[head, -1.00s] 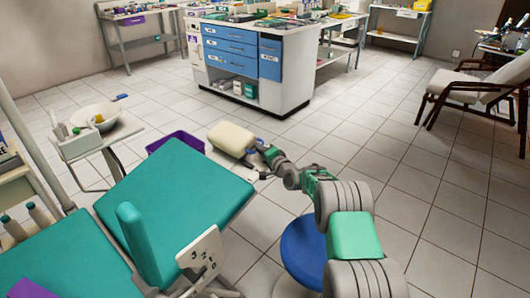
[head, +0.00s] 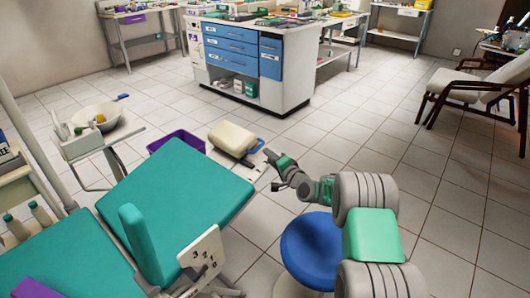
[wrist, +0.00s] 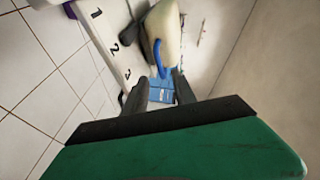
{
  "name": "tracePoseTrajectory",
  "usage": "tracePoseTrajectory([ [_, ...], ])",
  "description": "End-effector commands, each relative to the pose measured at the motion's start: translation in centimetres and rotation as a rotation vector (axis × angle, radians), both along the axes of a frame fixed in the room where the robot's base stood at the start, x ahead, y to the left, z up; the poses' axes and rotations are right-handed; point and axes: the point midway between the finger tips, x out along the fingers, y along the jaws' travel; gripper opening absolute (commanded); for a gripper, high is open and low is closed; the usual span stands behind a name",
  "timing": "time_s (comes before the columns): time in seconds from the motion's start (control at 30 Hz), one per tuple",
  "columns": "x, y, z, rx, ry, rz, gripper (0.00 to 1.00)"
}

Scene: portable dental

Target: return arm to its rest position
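My arm (head: 378,235) reaches from the lower right toward the cream headrest cushion (head: 232,138) at the dental chair's end. My gripper (head: 269,154) is just right of the cushion and its blue handle (head: 257,145), with a small gap seen in the head view. In the wrist view my gripper (wrist: 162,90) has its two dark fingers spread apart, with nothing seen held. The blue handle (wrist: 160,60) and a blue part show beyond the gap between the fingers. The cushion (wrist: 163,30) is at the top of the wrist view.
A blue round stool (head: 312,250) stands beneath my arm. The teal dental chair (head: 180,190) is to the left, with a purple bin (head: 176,141) behind it. A white cabinet with blue drawers (head: 242,58) stands at the back. Tiled floor on the right is clear up to a reclined chair (head: 470,90).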

Motion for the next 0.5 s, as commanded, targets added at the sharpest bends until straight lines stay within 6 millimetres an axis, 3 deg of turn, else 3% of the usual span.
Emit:
tracePoseTrajectory([
  [0.4, -0.3, -0.1, 0.2, -0.002, 0.000, 0.000, 0.32],
  [0.5, -0.8, 0.4, 2.5, -0.059, 0.010, 0.020, 0.32],
])
